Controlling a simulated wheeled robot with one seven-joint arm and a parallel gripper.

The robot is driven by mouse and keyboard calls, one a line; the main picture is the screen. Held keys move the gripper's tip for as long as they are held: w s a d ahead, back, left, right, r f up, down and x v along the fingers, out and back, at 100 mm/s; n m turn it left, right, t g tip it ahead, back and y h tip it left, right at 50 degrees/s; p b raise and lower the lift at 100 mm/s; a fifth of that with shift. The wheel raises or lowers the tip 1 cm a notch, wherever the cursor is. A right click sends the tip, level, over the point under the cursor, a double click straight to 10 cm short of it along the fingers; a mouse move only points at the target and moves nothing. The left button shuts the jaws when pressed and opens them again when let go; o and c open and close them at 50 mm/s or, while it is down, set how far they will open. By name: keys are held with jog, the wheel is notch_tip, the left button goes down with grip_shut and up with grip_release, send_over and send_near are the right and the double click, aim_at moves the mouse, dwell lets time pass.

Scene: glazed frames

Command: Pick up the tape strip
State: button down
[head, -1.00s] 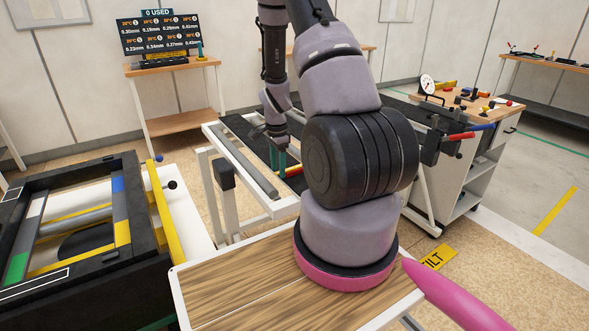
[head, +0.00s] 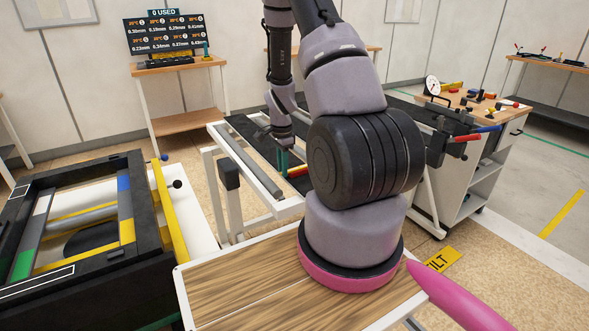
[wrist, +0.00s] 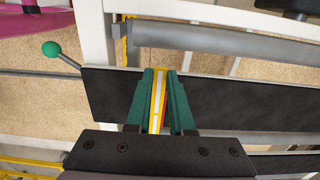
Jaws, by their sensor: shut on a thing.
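The tape strip (wrist: 157,98) is a narrow band of yellow, white and red in the wrist view. It lies lengthwise between the two green fingers of my gripper (wrist: 163,75), which are shut on it. The strip's near end is hidden by the gripper body. In the head view my gripper (head: 283,160) points down over the dark bed of the white-framed stand. A red and yellow piece (head: 298,171) shows beside its fingers there. I cannot tell whether the strip is clear of the dark surface.
A grey roller (wrist: 220,43) runs beside the dark bed (wrist: 235,102). A green-knobbed lever (wrist: 51,48) sticks out at the bed's left end. A black framed machine (head: 75,235) stands at left, and a tool cart (head: 475,125) with a dial gauge stands at right.

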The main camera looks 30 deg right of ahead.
notch_tip(320, 180, up, 14)
jog(key=shift+r, duration=0.25)
dwell(0.9)
dwell(0.3)
